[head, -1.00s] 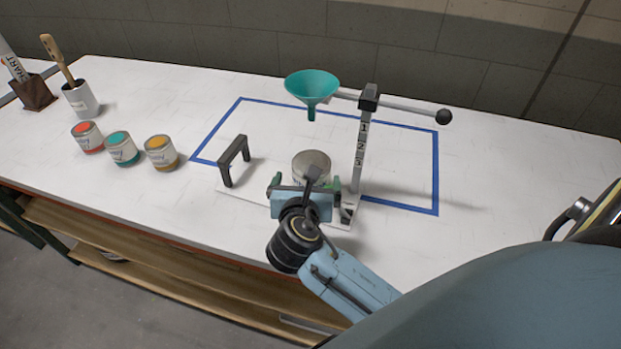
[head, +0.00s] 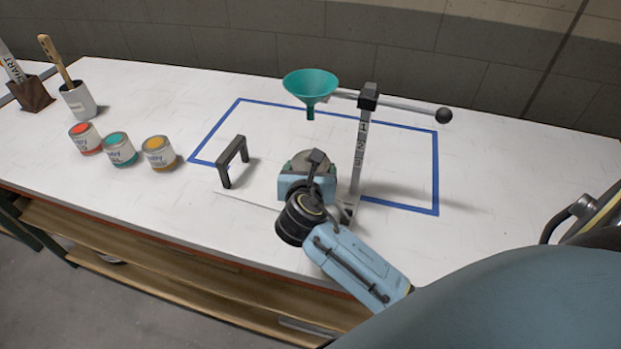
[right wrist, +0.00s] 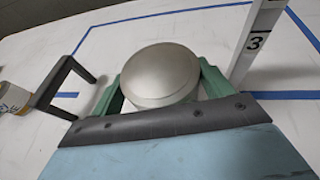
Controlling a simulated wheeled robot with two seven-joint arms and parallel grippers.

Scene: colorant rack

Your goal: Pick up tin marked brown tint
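A tin with a plain grey metal lid (right wrist: 160,75) stands upright on the white base of the lever stand. My right gripper (head: 310,168) reaches it from the front. In the right wrist view its green fingers (right wrist: 160,85) lie on both sides of the tin, spread wide and very close to its wall; firm contact cannot be made out. The tin's label is hidden. A red-lidded tin (head: 85,138), a teal-lidded tin (head: 120,150) and an ochre-lidded tin (head: 158,154) stand to the left; their label words are unreadable. My left gripper is not in view.
A teal funnel (head: 310,86) hangs above the tin from the lever stand's numbered post (head: 362,150). A dark bracket (head: 233,162) stands left of the tin. Blue tape (head: 437,170) outlines the area. A brush cup (head: 78,102) is far left. The table's right side is clear.

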